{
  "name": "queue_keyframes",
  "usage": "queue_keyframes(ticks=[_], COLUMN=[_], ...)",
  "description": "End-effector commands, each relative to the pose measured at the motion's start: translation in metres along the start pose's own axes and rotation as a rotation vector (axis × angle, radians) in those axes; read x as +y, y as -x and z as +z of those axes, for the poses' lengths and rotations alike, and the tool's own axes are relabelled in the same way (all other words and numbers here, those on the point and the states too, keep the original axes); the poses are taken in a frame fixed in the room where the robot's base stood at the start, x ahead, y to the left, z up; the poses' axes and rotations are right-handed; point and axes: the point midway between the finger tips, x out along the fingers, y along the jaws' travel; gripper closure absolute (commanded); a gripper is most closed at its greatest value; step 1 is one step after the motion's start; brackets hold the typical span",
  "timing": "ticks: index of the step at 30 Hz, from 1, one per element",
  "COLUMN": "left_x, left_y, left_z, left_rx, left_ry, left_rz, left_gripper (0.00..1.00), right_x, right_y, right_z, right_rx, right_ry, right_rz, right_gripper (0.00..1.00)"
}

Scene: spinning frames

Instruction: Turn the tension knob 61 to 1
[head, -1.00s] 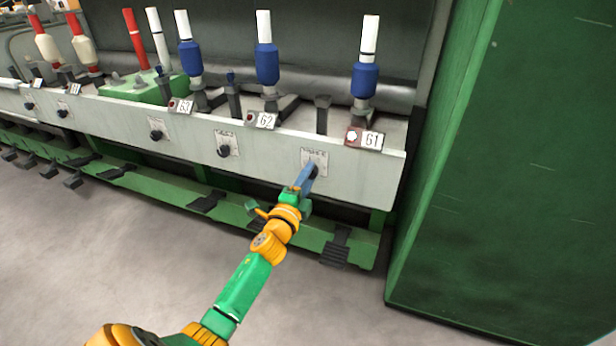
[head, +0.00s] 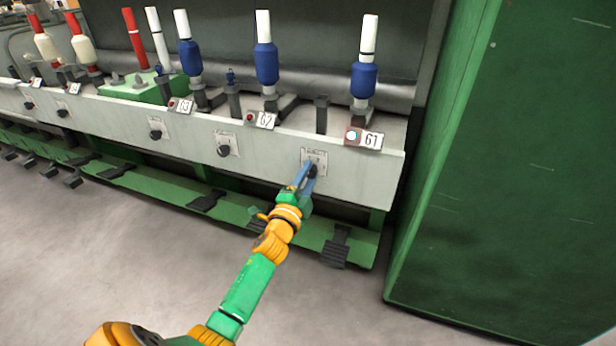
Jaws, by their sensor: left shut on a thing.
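The tension knob 61 (head: 312,171) is a small black knob on a pale scale plate (head: 314,156) on the light grey front rail. It sits below the label 61 (head: 372,141). My left gripper (head: 308,177), with blue fingers, is at the knob and shut on it. The fingers cover part of the knob and the lower plate, and the number the knob points to is too small to read. My right gripper is not in view.
Knob 62 (head: 223,150) and knob 63 (head: 155,134) are on the same rail (head: 270,160) to the left. Blue bobbins, one of them (head: 365,80) above label 61, stand over the rail. A green cabinet (head: 500,170) closes off the right. Black pedals (head: 336,247) stick out below.

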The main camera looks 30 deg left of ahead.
Motion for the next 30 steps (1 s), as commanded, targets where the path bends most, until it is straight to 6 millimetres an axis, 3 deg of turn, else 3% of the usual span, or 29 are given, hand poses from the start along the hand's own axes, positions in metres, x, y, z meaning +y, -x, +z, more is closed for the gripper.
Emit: queue_keyframes(ticks=[1, 2, 4, 14, 24, 30], left_x=[0.001, 0.001, 0.001, 0.0, 0.0, 0.001], left_y=[0.0, 0.0, 0.0, 0.003, 0.066, 0.072], left_z=[0.0, 0.0, 0.0, 0.0, 0.0, 0.0], left_rx=[-0.001, -0.001, -0.001, 0.0, -0.001, -0.001], left_ry=[0.0, 0.0, -0.001, -0.001, 0.001, -0.001], left_rz=[0.003, 0.003, 0.002, 0.001, 0.003, 0.001], left_gripper=[1.0, 0.5, 0.31, 0.29, 0.29, 0.29], right_x=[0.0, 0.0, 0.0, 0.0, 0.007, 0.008], right_y=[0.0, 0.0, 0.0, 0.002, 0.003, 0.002], right_z=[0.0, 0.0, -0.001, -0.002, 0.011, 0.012], right_rx=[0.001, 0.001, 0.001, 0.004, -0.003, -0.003], right_ry=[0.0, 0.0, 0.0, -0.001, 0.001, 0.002], right_rz=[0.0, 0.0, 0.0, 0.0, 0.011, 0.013], right_gripper=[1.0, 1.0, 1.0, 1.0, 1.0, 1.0])
